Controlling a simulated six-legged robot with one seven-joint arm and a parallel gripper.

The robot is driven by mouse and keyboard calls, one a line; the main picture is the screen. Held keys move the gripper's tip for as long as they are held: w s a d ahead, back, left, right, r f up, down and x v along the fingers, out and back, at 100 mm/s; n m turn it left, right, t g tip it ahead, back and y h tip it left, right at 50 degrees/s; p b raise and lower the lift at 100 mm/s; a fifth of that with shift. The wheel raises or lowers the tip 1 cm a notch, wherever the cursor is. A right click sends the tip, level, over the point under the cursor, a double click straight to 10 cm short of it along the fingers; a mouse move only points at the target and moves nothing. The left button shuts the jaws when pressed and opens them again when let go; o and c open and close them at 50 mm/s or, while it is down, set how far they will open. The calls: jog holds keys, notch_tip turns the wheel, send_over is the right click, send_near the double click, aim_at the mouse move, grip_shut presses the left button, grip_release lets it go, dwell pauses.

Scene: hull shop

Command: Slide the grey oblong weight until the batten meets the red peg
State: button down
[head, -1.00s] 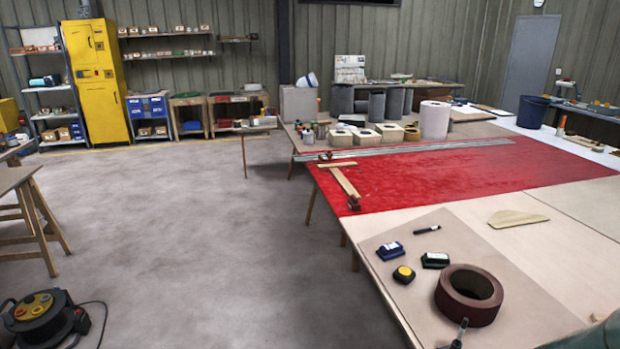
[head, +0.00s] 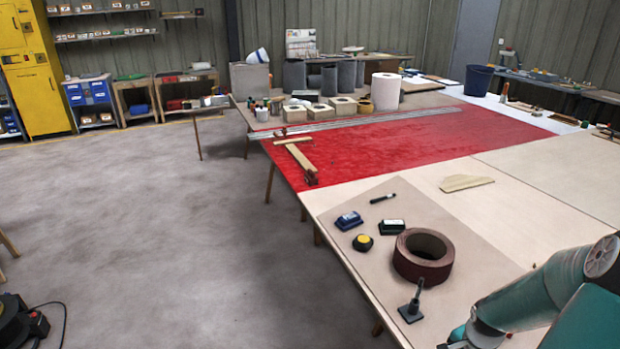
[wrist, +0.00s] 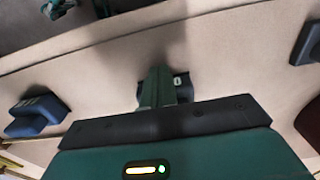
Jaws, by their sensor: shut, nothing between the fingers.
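My gripper (wrist: 157,78) is shut and empty in the wrist view, its green fingers in front of a dark block (wrist: 182,88) with a small white mark. I cannot tell whether they touch. A blue block (wrist: 38,115) lies to the left and a dark grey block (wrist: 307,42) at the right edge. I cannot tell which block is the grey oblong weight. In the head view my arm enters at the lower right; its gripper is out of frame. I cannot make out the batten or red peg for certain in either view.
In the head view the bench carries a brown tape roll (head: 423,256), a dark handled tool (head: 411,308), a blue block (head: 349,220), a dark block (head: 392,227) and a yellow-black round item (head: 362,242). Wooden strips (head: 300,156) lie on a red sheet (head: 400,140).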

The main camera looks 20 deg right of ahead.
jog(key=shift+w+d, duration=0.2)
jog(key=shift+d, duration=1.95)
jog(key=shift+w+d, duration=0.2)
jog(key=shift+d, duration=2)
jog(key=shift+w+d, duration=0.2)
jog(key=shift+d, duration=1.95)
jog(key=shift+a, duration=0.2)
jog(key=shift+s+a+r, duration=0.1)
jog(key=shift+a+r, duration=0.15)
jog(key=shift+a, duration=0.45)
jog(key=shift+s+a+r, duration=0.1)
jog(key=shift+a+r, duration=0.15)
jog(key=shift+a, duration=0.4)
notch_tip(320, 180, up, 8)
jog(key=shift+w+a+r, duration=0.1)
